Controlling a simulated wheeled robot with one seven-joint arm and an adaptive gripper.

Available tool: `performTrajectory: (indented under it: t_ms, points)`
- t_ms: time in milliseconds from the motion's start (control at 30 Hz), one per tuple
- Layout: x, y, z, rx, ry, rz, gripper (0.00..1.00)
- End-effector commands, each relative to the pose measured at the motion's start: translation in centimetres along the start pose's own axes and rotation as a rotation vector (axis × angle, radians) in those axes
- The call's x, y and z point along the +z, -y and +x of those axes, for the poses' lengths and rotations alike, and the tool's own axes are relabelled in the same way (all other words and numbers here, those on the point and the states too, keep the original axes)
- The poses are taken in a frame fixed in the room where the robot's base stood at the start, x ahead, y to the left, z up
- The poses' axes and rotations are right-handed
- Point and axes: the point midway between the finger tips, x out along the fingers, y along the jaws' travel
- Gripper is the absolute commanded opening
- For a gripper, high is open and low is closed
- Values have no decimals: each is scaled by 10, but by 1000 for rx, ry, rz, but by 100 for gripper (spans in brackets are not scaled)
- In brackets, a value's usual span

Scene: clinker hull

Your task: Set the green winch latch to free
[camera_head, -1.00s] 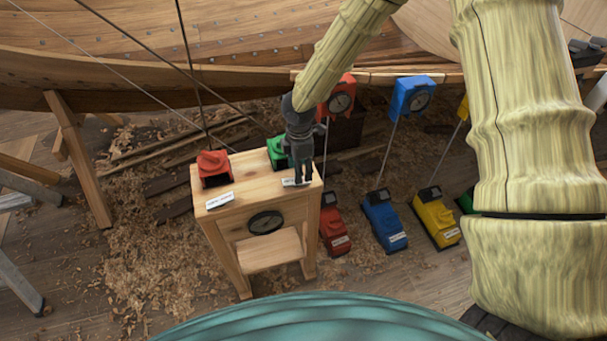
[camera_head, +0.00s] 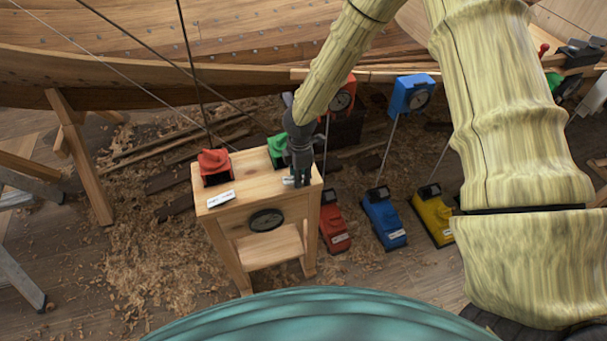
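The green winch latch (camera_head: 277,148) sits at the back right of a small wooden stand's top. It is partly hidden behind my gripper. My gripper (camera_head: 299,181) points down over the right side of the stand's top, just to the right of the green latch and in front of it, by a white label. Its dark fingers look close together, but I cannot tell whether they are fully shut or touch anything. The position of the green latch's lever cannot be made out.
The wooden stand (camera_head: 233,203) also bears a red winch latch (camera_head: 213,166) at its left and a dial on its front. Red, blue (camera_head: 383,220) and yellow (camera_head: 433,217) floor units stand to the right. The hull (camera_head: 150,75) runs behind; ropes cross above.

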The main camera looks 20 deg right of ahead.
Motion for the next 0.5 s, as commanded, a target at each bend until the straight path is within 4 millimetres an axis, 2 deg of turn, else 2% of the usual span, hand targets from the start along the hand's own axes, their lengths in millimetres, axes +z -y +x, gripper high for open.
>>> performTrajectory:
  t_ms: [100, 133, 500]
  points:
    - [0, 0, 0, 1, 0, 0, 3]
    - [12, 0, 0, 1, -1, 2, 3]
    - [-2, -1, 0, 2, 38, -3, 3]
